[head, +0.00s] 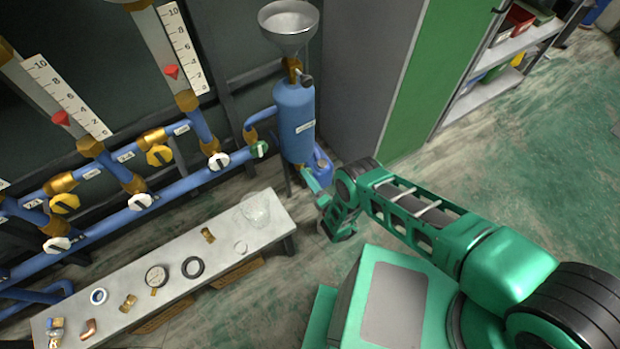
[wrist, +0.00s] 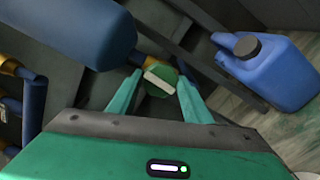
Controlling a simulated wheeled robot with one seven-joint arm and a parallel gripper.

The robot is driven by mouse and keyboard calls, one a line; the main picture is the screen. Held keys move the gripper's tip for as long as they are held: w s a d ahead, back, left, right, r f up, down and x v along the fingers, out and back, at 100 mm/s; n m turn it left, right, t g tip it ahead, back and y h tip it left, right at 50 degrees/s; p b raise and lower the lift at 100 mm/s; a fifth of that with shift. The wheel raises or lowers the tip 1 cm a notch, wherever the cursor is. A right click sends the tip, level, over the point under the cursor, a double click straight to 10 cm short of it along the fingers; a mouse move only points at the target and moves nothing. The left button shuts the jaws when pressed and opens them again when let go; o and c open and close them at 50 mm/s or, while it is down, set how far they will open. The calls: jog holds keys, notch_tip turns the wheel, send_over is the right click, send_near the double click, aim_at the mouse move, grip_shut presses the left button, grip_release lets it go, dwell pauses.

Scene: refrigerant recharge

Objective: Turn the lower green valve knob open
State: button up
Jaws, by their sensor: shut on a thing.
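The lower green valve knob (wrist: 160,82) is round with a pale bar across its face. In the wrist view it sits between the two fingertips of my gripper (wrist: 160,85), which is shut on it. The knob is just below the end of the blue tank (wrist: 75,45). In the head view my gripper (head: 309,174) reaches in under the blue tank (head: 295,122), and the gripped knob is hidden or too small to make out there.
A blue jug (wrist: 268,70) with a dark cap stands right of my gripper; it also shows behind the gripper in the head view (head: 323,166). A bench (head: 215,250) with several loose fittings stands at left. White and yellow knobs line the pipes. A metal funnel (head: 289,24) tops the tank.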

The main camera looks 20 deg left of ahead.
jog(key=o, duration=1.1)
jog(key=shift+s+f, duration=0.15)
jog(key=shift+s, duration=0.05)
jog(key=shift+c, duration=0.2)
jog(key=shift+w, duration=0.1)
jog(key=v, duration=0.7)
jog(key=shift+w, duration=0.1)
